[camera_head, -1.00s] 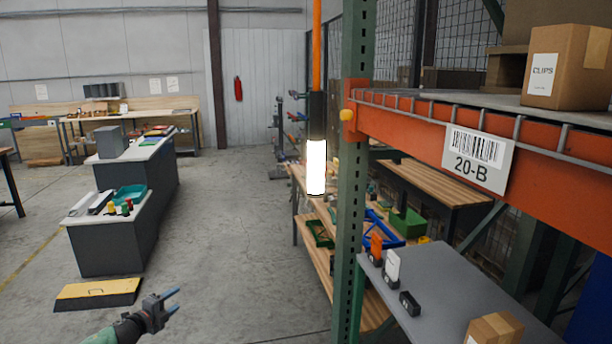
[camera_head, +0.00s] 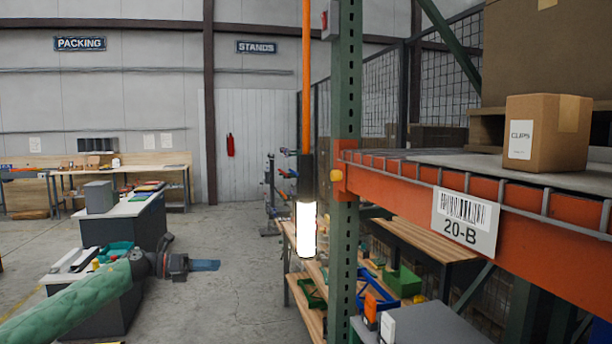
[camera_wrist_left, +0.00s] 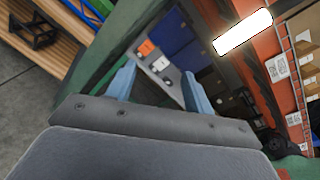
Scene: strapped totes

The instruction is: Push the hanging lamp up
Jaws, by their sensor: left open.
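The hanging lamp (camera_head: 306,228) is a glowing white cylinder with a black upper part, on an orange cord or rod. It hangs upright in the head view, left of the green rack post. It also shows in the left wrist view (camera_wrist_left: 243,32), at the upper right, beyond the fingers. My left gripper (camera_head: 204,265) comes in from the left on a green-sleeved arm, left of the lamp and apart from it. In the left wrist view its two blue fingers (camera_wrist_left: 158,88) are spread with nothing between them. My right gripper is out of view.
The green rack post (camera_head: 344,150) stands just right of the lamp, with an orange shelf beam (camera_head: 400,184) and a cardboard box (camera_head: 545,133) above it. A wooden workbench (camera_head: 290,236) is behind the lamp. Open floor (camera_head: 235,235) lies left of the lamp.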

